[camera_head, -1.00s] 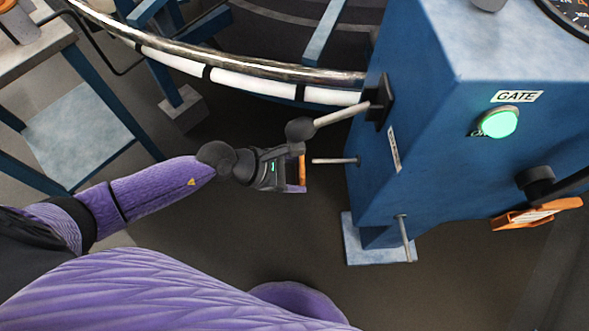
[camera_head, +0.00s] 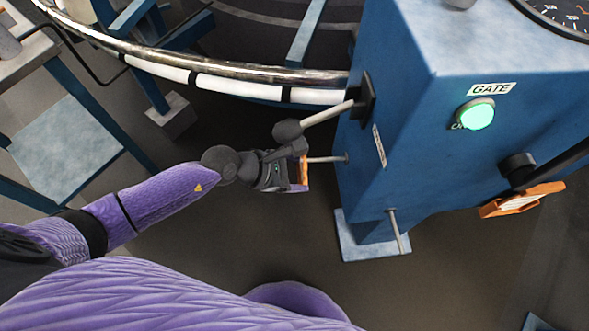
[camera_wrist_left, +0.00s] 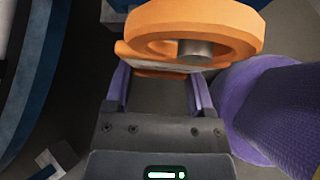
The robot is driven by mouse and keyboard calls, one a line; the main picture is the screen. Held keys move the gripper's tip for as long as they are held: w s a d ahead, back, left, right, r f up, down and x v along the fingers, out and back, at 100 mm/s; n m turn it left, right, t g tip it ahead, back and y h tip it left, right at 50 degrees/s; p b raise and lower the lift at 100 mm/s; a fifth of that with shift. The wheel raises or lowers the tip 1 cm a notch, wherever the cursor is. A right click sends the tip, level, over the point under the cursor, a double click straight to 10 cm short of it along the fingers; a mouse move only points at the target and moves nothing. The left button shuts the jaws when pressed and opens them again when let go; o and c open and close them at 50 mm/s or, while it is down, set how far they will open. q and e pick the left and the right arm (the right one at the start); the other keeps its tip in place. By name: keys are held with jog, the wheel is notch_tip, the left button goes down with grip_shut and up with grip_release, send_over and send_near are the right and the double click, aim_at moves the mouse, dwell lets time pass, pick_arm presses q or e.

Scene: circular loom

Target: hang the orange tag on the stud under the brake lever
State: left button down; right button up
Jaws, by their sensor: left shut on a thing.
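The orange tag (camera_head: 304,171) is held by my left gripper (camera_head: 298,180), which is shut on it, left of the blue cabinet. In the left wrist view the tag (camera_wrist_left: 160,20) shows as a thick ring on a plate between the purple fingers (camera_wrist_left: 160,88). The brake lever (camera_head: 325,115) is a pale rod with a dark knob, just above the gripper. The metal stud (camera_head: 327,159) sticks out leftward from the cabinet below it. Its round end (camera_wrist_left: 195,48) shows within the ring's opening; how deep it reaches is unclear. My right gripper is not in view.
The blue cabinet (camera_head: 410,130) carries a lit green GATE button (camera_head: 474,115) and a black handle (camera_head: 518,165) near an orange framed piece (camera_head: 520,200). A lower metal peg (camera_head: 397,232) sits near the cabinet foot. The loom's curved rail (camera_head: 220,72) runs behind. Open floor lies below the gripper.

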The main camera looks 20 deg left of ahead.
pick_arm(q)
jog(key=shift+w+d, duration=0.15)
jog(key=shift+d, duration=0.05)
jog(key=shift+f, duration=0.1)
jog(key=shift+f, duration=0.1)
dwell(0.3)
grip_release()
